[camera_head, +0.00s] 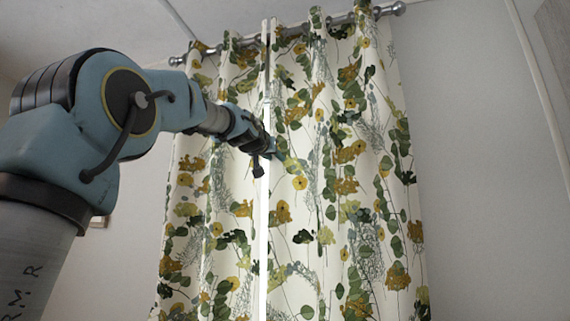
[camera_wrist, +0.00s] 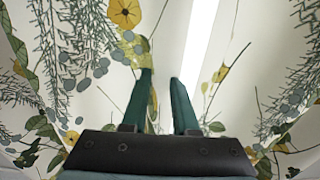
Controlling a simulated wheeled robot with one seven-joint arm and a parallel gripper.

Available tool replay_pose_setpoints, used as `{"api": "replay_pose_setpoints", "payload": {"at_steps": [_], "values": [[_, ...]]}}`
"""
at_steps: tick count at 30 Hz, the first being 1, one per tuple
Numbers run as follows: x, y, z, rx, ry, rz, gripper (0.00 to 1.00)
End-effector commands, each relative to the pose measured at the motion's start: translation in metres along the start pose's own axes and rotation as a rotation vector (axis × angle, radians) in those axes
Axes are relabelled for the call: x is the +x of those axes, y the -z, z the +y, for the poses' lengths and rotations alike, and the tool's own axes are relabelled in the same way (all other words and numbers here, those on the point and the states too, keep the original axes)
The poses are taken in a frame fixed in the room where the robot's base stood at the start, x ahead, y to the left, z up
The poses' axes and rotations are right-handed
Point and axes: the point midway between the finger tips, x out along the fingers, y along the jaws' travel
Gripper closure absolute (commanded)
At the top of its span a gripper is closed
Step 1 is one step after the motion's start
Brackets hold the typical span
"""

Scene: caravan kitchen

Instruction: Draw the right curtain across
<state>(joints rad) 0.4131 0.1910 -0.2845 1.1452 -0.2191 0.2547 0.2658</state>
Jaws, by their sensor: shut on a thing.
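The right curtain (camera_head: 345,180) is cream with green leaves and yellow flowers, and hangs from the rod. The left curtain (camera_head: 215,200) has the same pattern. A narrow bright vertical gap (camera_head: 264,220) separates them. My gripper (camera_head: 277,152) is at the right curtain's inner edge, at upper mid height. The gripper is shut on the right curtain's edge. The pinched cloth itself is mostly hidden.
A metal curtain rod (camera_head: 290,33) with a round end knob (camera_head: 398,8) runs above the curtains. A plain wall (camera_head: 480,160) is on the right. My arm fills the left of the head view.

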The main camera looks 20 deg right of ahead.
Motion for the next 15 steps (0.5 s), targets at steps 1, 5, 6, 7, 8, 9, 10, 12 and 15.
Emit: {"api": "replay_pose_setpoints", "payload": {"at_steps": [1, 5, 6, 7, 8, 9, 10, 12, 15], "values": [[0.0005, -0.0058, -0.0088, -0.001, 0.005, 0.003, 1.0], [-0.0005, -0.0028, -0.015, -0.001, 0.001, 0.002, 1.0], [-0.0006, -0.002, -0.016, -0.001, 0.001, 0.002, 1.0], [-0.0007, -0.0015, -0.0163, -0.001, 0.001, 0.002, 1.0], [-0.0007, -0.001, -0.0165, 0.0, 0.001, 0.002, 1.0], [-0.0007, -0.0007, -0.0166, 0.0, 0.001, 0.002, 1.0], [-0.0007, -0.0006, -0.0167, 0.0, 0.001, 0.002, 1.0], [-0.0007, -0.0006, -0.0172, 0.0, 0.002, 0.001, 1.0], [-0.0008, -0.0005, -0.0177, 0.0, 0.003, 0.002, 0.71]]}}
